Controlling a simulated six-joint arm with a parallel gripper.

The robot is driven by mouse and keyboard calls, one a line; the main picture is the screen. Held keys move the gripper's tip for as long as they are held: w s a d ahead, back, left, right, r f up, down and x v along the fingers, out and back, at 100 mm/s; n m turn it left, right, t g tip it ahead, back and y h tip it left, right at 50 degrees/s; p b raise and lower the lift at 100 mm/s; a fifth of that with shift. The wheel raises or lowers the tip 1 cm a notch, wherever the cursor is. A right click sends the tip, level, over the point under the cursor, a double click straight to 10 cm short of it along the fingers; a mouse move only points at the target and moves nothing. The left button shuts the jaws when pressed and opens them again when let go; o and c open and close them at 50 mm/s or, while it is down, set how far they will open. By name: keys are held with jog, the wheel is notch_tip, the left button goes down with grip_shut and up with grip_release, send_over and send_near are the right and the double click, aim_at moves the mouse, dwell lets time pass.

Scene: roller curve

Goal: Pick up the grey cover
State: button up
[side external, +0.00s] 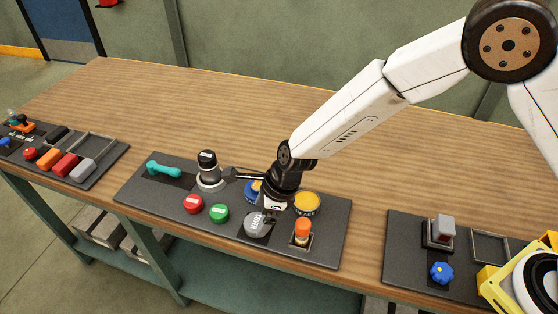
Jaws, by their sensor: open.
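The grey cover (256,226) is a round grey cap with lettering on its top. It sits near the front edge of the middle dark panel (330,250). My gripper (270,213) points down just above and beside the cover's right rear side, with its jaws open and empty. The fingertips overlap the cover's edge in this view, and I cannot tell whether they touch it. The gripper hides part of the panel behind the cover.
A green button (219,213) and red button (193,204) lie left of the cover. An orange-topped peg (302,230) stands right. A yellow lidded tin (307,203) and blue round item (252,190) are close behind. The rear table (200,105) is clear.

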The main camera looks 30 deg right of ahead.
aim_at(257, 221)
jog(key=shift+x, duration=1.5)
jog(key=c, duration=1.1)
jog(key=shift+r, duration=0.15)
jog(key=shift+r, duration=0.75)
jog(key=s+d+r, duration=0.7)
jog(key=s+r, duration=0.4)
jog(key=s, duration=0.1)
jog(key=shift+w+d+r, duration=0.1)
jog(key=shift+w+r, duration=0.05)
